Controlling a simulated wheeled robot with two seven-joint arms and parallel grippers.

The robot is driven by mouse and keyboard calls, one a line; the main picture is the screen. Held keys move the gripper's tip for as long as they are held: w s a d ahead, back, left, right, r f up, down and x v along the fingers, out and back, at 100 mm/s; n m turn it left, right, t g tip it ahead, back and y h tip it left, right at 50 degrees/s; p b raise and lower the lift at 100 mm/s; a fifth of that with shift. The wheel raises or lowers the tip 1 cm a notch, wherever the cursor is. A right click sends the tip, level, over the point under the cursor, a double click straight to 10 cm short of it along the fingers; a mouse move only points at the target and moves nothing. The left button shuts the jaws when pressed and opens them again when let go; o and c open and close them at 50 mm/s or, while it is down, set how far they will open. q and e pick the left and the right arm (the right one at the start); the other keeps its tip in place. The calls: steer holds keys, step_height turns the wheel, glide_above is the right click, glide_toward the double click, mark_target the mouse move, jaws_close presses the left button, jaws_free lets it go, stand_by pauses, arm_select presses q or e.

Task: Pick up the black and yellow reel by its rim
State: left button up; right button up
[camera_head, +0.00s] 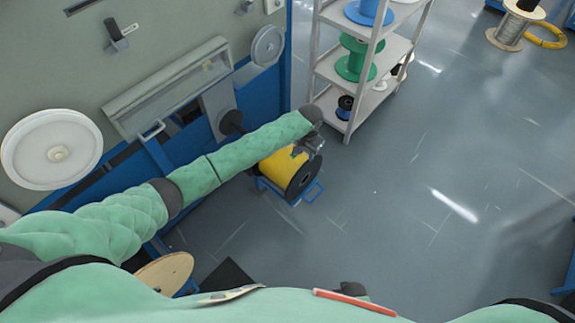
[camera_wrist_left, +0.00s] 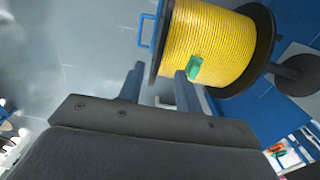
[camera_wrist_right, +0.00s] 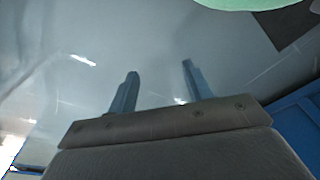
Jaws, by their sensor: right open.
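The black and yellow reel (camera_head: 283,171) sits low on a blue stand beside the blue machine, with yellow cable between black flanges. My left gripper (camera_head: 313,150) is over its near-right flange. In the left wrist view the reel (camera_wrist_left: 210,40) fills the upper right, with a green tag on the cable. There my left gripper (camera_wrist_left: 160,78) is open, and the black flange edge shows between its two fingers; I cannot tell whether they touch it. My right gripper (camera_wrist_right: 160,75) is open and empty over bare floor in the right wrist view.
A grey shelf rack (camera_head: 350,100) with blue and green spools stands behind the reel. A grey and blue machine (camera_head: 200,90) with a white wheel (camera_head: 52,150) lines the left. A wooden disc (camera_head: 165,272) is low left.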

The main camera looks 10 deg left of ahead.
mark_target(306, 163)
arm_select(q)
step_height(306, 163, down, 2)
steer(key=shift+f+p, duration=0.1)
steer(key=shift+p, duration=0.25)
steer(key=shift+f+p, duration=1.1)
steer(key=shift+f, duration=1.5)
arm_select(e)
step_height(306, 163, down, 6)
steer(key=s+d, duration=0.2)
steer(key=shift+s+d, duration=0.2)
steer(key=shift+r, duration=0.1)
arm_select(q)
steer(key=c, duration=0.7)
jaws_close()
arm_select(e)
steer(key=shift+w+d, duration=0.1)
arm_select(q)
steer(key=shift+w, duration=0.1)
arm_select(e)
steer(key=shift+s+a, duration=0.2)
